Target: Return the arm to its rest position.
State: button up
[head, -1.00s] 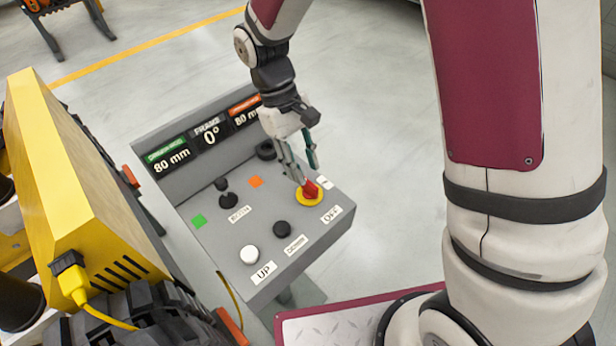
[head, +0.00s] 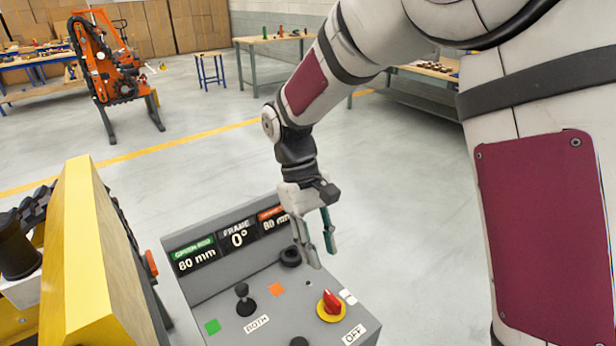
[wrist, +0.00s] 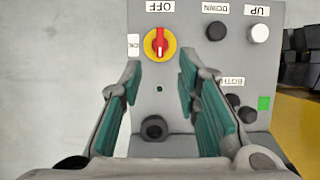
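My gripper (head: 321,243) hangs above the right side of a grey control panel, fingers pointing down, apart from the red knob. In the wrist view my gripper (wrist: 160,85) has its two teal-padded fingers spread with nothing between them. The red rotary knob on a yellow ring (head: 331,304) sits by the OFF label; it also shows beyond the fingertips in the wrist view (wrist: 160,43). The grey control panel (head: 225,290) has displays reading 80 mm, 0° and a partly hidden 80 mm. My arm reaches in from the upper right.
A yellow machine part (head: 85,260) stands close on the panel's left. An orange machine (head: 115,75) stands at the back left, and workbenches (head: 270,40) line the back. The floor (head: 410,180) right of the panel is clear.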

jog(key=s+d+r+m+t+y, duration=0.2)
jog(key=s+d+r+m+t, duration=0.4)
jog(key=s+d+r, duration=0.9)
jog(key=shift+s+m+t, duration=0.4)
jog(key=shift+s+t, duration=0.5)
jog(key=shift+t, duration=0.4)
jog(key=shift+a+r, duration=0.1)
jog(key=shift+r, duration=0.05)
dwell(1.5)
